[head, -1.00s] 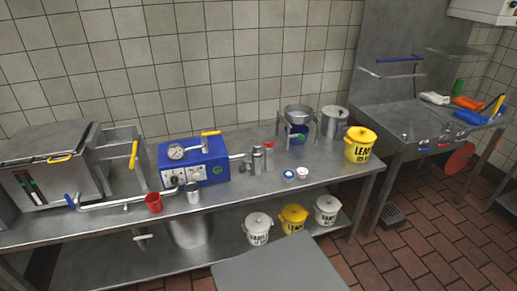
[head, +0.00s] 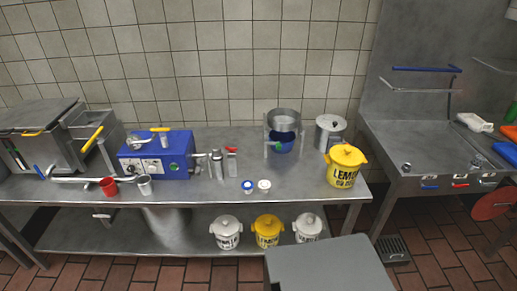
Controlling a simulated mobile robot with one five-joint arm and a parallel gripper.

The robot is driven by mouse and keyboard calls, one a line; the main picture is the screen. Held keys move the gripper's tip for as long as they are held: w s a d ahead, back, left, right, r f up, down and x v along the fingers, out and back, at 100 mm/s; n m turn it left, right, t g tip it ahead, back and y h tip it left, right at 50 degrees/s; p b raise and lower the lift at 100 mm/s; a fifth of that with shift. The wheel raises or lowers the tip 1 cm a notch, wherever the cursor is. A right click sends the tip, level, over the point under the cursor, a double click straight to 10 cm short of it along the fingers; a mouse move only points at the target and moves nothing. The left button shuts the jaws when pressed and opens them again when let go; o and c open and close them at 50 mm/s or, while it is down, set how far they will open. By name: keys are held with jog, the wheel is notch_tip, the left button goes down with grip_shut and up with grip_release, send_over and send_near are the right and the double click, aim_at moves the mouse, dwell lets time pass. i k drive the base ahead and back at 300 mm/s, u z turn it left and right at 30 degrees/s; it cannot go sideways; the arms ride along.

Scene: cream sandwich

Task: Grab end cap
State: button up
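Two small round cap-like pieces lie close together on the steel table (head: 300,183). One has a blue top (head: 248,186) and one is white (head: 264,184). Either could be the end cap; they are too small to tell. Left of them, the blue machine (head: 157,155) has metal outlet pipes (head: 217,163) on its right side and a red-topped part (head: 232,157). My gripper is not in view.
A yellow lemon pot (head: 345,167), a lidded steel pot (head: 329,133) and a stand with a steel bowl (head: 284,120) are at the right. A red cup (head: 109,187) and a metal cup (head: 144,185) stand left. Several tubs, one yellow (head: 267,232), sit on the lower shelf.

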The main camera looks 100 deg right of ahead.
aim_at(218, 154)
jog(key=k, duration=1.1)
jog(key=z, duration=1)
jog(key=i, duration=0.8)
